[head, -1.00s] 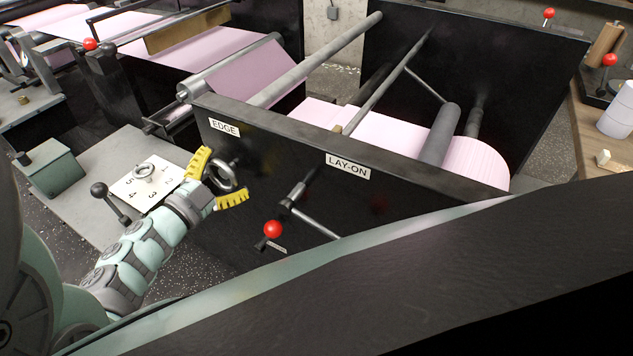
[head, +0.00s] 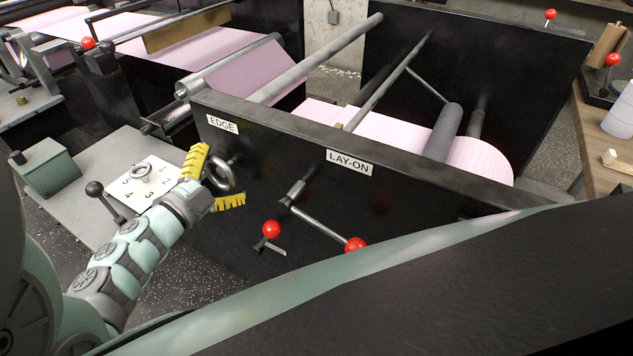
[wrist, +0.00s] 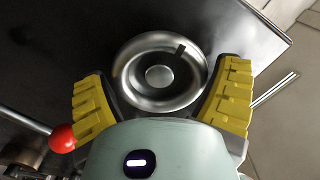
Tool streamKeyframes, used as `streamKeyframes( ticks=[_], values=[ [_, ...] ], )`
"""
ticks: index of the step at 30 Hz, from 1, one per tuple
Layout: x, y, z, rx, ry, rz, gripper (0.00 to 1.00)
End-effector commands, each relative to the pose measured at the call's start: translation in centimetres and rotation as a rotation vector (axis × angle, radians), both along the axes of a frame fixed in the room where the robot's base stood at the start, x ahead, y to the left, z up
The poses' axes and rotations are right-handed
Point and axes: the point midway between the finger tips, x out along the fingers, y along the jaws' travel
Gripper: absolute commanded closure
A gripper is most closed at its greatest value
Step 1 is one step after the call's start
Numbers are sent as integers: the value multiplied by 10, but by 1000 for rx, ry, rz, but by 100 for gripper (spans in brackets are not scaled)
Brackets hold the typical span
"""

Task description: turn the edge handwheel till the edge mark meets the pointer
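The edge handwheel (head: 231,185) is a shiny metal ring on the black side panel, below the EDGE label (head: 222,124). In the wrist view the handwheel (wrist: 133,82) faces me, with a round hub in its middle. A short dark mark (wrist: 180,52) shows on its upper right. My gripper (head: 213,181) is open, its yellow-padded fingers on either side of the wheel. In the wrist view my gripper (wrist: 160,100) has one finger left and one right of the rim; I cannot tell whether either touches it. I cannot make out a pointer.
The LAY-ON label (head: 349,163) and a lever with a red knob (head: 355,245) are right of the wheel. Another red knob (head: 271,229) sits below it. A numbered white plate (head: 150,178) lies on a grey bench to the left. Dark floor is open below.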

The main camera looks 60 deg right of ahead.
Motion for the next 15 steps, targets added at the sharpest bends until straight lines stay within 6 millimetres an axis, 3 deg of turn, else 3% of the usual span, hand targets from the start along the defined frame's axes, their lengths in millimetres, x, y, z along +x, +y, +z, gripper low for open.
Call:
streamKeyframes(
  ticks=[3,11,15],
  values=[
    [0,0,0,-1,0,-2,0],
    [-1,1,1,-2,1,-2,0],
    [-1,14,0,0,0,0,0]
  ],
)
